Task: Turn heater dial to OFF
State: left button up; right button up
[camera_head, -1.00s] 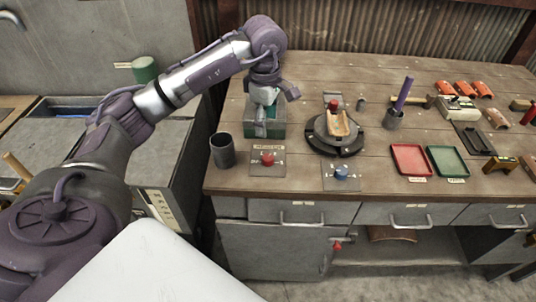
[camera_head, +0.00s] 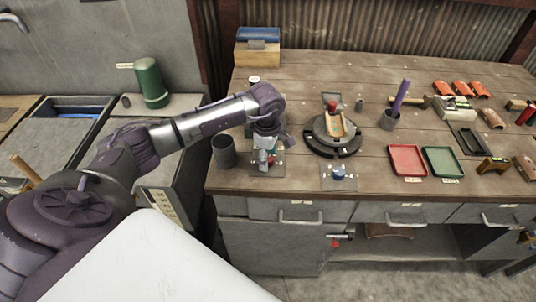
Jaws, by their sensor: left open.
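Two dials sit on grey plates near the bench's front edge. The left plate (camera_head: 277,171) has a red dial, now mostly hidden by my gripper. The right plate has a blue dial (camera_head: 338,172), in plain view. The plate lettering is too small to read, so I cannot tell which is labelled heater. My left gripper (camera_head: 264,160) is open, pointing down at the red dial. I cannot tell whether its fingers touch the dial. My right gripper is not in view.
A dark cup (camera_head: 223,151) stands close left of my gripper. A round black fixture (camera_head: 334,150) is to the right. A red tray (camera_head: 407,160) and green tray (camera_head: 445,162) lie farther right. A box with a blue top (camera_head: 257,44) stands at the back.

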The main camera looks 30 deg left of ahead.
pick_arm(q)
jog(key=c, duration=1.2)
jog(key=shift+o, duration=0.2)
